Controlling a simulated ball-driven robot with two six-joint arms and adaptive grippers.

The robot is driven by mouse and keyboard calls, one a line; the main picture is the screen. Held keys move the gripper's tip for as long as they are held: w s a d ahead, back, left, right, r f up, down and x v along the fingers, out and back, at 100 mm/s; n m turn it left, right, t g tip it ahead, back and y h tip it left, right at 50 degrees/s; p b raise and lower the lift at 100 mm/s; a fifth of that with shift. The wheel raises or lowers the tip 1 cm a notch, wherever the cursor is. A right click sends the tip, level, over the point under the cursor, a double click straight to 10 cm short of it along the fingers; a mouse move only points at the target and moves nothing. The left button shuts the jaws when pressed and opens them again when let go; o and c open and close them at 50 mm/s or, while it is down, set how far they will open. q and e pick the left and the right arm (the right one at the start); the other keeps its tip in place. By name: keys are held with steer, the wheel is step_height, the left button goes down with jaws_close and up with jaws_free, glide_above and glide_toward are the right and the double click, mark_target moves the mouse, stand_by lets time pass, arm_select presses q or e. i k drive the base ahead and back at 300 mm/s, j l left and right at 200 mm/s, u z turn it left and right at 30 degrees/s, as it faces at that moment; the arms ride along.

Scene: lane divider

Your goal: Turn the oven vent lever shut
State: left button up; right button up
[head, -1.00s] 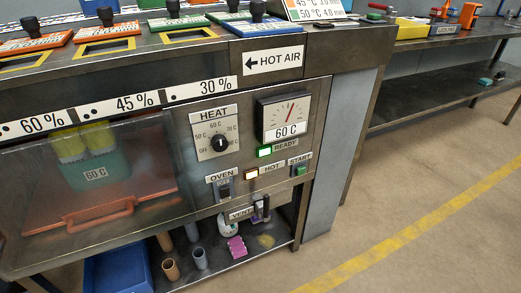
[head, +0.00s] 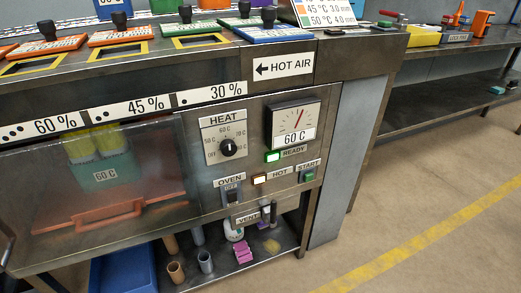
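The vent lever (head: 273,212) is a small dark upright handle at the lower right of the oven front, just right of the VENT label (head: 247,218). The oven (head: 195,150) is a metal cabinet with a clear door at its left, and a green container marked 60 C (head: 105,174) shows behind the door. Neither of my grippers can be made out. A small dark piece shows at the far left edge; I cannot tell what it is.
Above the lever are the OVEN switch (head: 232,195), START button (head: 307,176) and HEAT knob (head: 228,147). Below, a shelf holds a blue bin (head: 122,272), cups and a pink block (head: 243,252). A second bench (head: 440,48) stands right; the floor (head: 420,200) in front is open.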

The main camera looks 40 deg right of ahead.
mark_target(272, 224)
steer(key=z, duration=1.2)
